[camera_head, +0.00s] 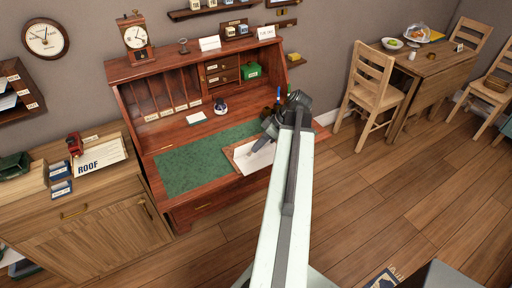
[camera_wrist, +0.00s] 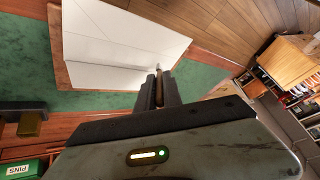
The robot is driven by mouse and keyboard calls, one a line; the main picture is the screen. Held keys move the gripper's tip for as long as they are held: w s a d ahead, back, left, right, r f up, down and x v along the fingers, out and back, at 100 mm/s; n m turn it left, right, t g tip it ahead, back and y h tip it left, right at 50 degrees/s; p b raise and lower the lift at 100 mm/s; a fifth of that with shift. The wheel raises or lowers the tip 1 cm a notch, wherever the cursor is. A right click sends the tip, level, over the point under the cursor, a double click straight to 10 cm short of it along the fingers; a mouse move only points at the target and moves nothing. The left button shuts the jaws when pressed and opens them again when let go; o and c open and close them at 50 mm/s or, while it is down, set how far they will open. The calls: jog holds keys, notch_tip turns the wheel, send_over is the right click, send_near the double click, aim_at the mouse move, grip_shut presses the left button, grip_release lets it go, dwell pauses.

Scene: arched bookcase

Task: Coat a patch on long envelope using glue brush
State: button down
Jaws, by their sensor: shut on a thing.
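The long envelope (camera_head: 247,160) is a white sheet on the desk's writing surface. It fills the upper left of the wrist view (camera_wrist: 115,45), with fold lines showing. My gripper (camera_head: 265,140) is over the envelope's right part in the head view. In the wrist view my gripper (camera_wrist: 158,90) is shut on a thin brush, whose pale tip (camera_wrist: 157,67) points at the envelope's near edge. Most of the brush is hidden between the fingers. I cannot tell whether the tip touches the paper. No glue patch is distinguishable.
The envelope lies on a brown board (camera_wrist: 63,75) on the green desk mat (camera_head: 190,163). Small bottles (camera_head: 278,93) stand just behind my gripper. A green box (camera_head: 251,71) sits in the desk's shelf.

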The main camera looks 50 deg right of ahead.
jog(key=shift+s+d, duration=0.2)
jog(key=shift+d, duration=0.4)
jog(key=shift+s+d, duration=0.2)
jog(key=shift+d, duration=0.35)
jog(key=shift+s, duration=0.1)
jog(key=shift+w+a+f, duration=0.1)
jog(key=shift+w+a, duration=0.15)
jog(key=shift+a, duration=0.4)
jog(key=shift+w+a+r, duration=0.1)
jog(key=shift+w+a, duration=0.15)
jog(key=shift+a, duration=0.4)
jog(key=shift+w+a+f, duration=0.1)
jog(key=shift+w+a, duration=0.15)
jog(key=shift+a, duration=0.4)
notch_tip(320, 180, up, 8)
jog(key=p, duration=0.7)
jog(key=shift+d+f, duration=0.1)
jog(key=shift+f, duration=0.05)
